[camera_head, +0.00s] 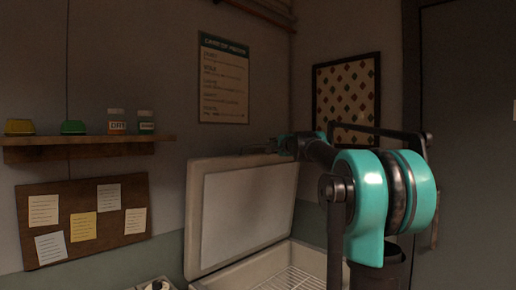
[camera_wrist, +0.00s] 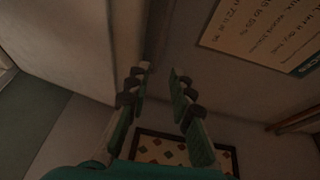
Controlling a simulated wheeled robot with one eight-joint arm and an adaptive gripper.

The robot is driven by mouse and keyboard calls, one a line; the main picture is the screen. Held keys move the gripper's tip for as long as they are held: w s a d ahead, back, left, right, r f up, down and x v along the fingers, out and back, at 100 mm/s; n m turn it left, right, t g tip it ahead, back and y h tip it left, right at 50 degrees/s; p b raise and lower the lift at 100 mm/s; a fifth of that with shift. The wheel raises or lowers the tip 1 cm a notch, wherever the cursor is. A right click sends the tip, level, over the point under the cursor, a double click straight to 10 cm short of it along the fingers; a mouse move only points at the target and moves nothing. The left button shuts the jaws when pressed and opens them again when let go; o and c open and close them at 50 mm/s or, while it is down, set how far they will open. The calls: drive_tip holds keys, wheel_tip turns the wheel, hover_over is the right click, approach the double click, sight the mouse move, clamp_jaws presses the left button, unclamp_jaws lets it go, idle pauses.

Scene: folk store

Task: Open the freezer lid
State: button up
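The freezer (camera_head: 312,257) stands low in the head view, its white wire rack showing inside. Its pale lid (camera_head: 240,212) is raised steeply and tilts back towards the wall. My gripper (camera_head: 257,149) is at the lid's top edge, partly hidden by my arm. In the wrist view, my gripper's two dark green fingers (camera_wrist: 160,72) are apart, with nothing seen between them. A pale panel, apparently the lid (camera_wrist: 70,45), is left of the fingers. I cannot tell whether a finger touches it.
A wooden shelf (camera_head: 85,143) with small jars and boxes is on the left wall, above a cork board (camera_head: 85,210) with notes. A poster (camera_head: 223,78) hangs behind the lid. A framed patterned picture (camera_head: 347,95) and a dark door (camera_head: 468,130) are to the right.

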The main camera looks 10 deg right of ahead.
sight(259, 146)
drive_tip(key=x, duration=1.7)
drive_tip(key=shift+w+d, duration=0.1)
drive_tip(key=shift+w, duration=0.15)
clamp_jaws()
